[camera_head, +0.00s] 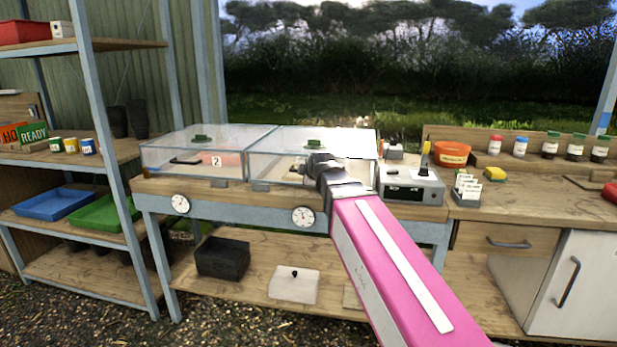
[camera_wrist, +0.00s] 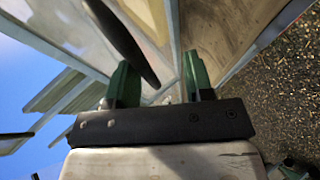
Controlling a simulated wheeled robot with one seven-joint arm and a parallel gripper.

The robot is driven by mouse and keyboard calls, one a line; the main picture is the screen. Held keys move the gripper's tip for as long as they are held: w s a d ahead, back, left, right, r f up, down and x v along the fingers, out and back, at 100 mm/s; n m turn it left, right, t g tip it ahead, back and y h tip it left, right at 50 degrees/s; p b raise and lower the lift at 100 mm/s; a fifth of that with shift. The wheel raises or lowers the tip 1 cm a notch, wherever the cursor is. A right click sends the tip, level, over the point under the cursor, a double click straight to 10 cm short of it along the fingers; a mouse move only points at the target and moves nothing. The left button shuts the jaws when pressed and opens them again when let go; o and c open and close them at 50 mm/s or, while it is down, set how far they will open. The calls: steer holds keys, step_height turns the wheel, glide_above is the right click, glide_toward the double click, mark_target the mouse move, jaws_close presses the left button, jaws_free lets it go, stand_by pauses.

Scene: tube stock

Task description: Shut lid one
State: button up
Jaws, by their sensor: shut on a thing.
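Two clear glass-lidded frames stand side by side on the wooden bench. The left one (camera_head: 165,158) carries a label "2". The right one (camera_head: 345,137), apparently lid one, shows no readable number; my gripper covers part of its front. Its top looks about level with the left one, and I cannot tell if a small gap remains. My gripper (camera_head: 318,165) is at its front. In the wrist view my green fingers (camera_wrist: 158,88) stand apart, with a dark bar-like handle (camera_wrist: 125,40) running down between them; their contact is partly hidden.
A grey device (camera_head: 410,187) stands right of the frames. Two round dials (camera_head: 303,216) are on the bench front. A black crate (camera_head: 222,257) sits on the lower shelf. Shelving with trays (camera_head: 50,204) is at left; a wooden counter (camera_head: 520,192) is at right.

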steer(key=v, duration=1)
steer(key=shift+s, duration=0.3)
steer(key=shift+r, duration=0.1)
